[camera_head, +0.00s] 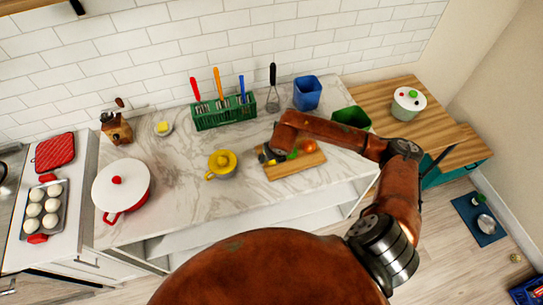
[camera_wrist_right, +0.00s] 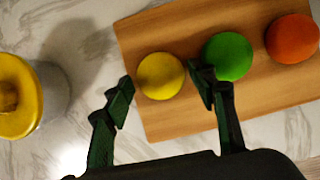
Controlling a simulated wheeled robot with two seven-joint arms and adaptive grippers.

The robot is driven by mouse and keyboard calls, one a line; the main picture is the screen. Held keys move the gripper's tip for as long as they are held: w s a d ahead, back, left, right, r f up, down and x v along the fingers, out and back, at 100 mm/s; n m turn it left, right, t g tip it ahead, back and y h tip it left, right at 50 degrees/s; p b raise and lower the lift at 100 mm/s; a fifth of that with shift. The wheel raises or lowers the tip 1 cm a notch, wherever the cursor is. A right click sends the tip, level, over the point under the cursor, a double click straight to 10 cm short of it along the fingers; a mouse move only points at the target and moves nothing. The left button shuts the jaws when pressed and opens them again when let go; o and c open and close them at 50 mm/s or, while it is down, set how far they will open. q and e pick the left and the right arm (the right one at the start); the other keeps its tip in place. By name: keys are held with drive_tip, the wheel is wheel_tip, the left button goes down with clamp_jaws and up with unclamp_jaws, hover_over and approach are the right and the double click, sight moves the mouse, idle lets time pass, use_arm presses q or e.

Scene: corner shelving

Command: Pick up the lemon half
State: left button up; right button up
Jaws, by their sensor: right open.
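The yellow lemon half (camera_wrist_right: 160,76) lies on the wooden cutting board (camera_wrist_right: 180,112) at its left end, in the right wrist view. A green half (camera_wrist_right: 228,57) and an orange half (camera_wrist_right: 292,38) lie in a row to its right. My right gripper (camera_wrist_right: 165,83) is open, with one fingertip at each side of the lemon half. The right fingertip overlaps the green half's left edge; I cannot tell whether it touches. In the head view my right gripper (camera_head: 266,154) is over the left end of the board and mostly hides the lemon half. My left gripper is not in view.
A yellow-lidded pot (camera_head: 222,164) stands left of the board. Behind are a green utensil rack (camera_head: 224,113), a whisk (camera_head: 272,99) and a blue bin (camera_head: 307,93). A green container (camera_head: 352,117) is at right. Bare marble lies in front of the board.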

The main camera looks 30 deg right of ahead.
drive_tip(key=c, duration=0.8)
drive_tip(key=shift+c, duration=0.6)
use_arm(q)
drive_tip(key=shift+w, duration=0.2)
use_arm(e)
drive_tip(key=shift+r+b, duration=0.3)
drive_tip(key=shift+r, duration=0.25)
use_arm(q)
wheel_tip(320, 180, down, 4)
drive_tip(key=b, duration=0.3)
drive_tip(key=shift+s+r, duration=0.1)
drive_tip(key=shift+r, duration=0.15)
use_arm(e)
drive_tip(key=s+a+r, duration=0.6)
drive_tip(key=s+r, duration=0.5)
drive_tip(key=s, duration=0.1)
drive_tip(key=shift+s+r, duration=0.4)
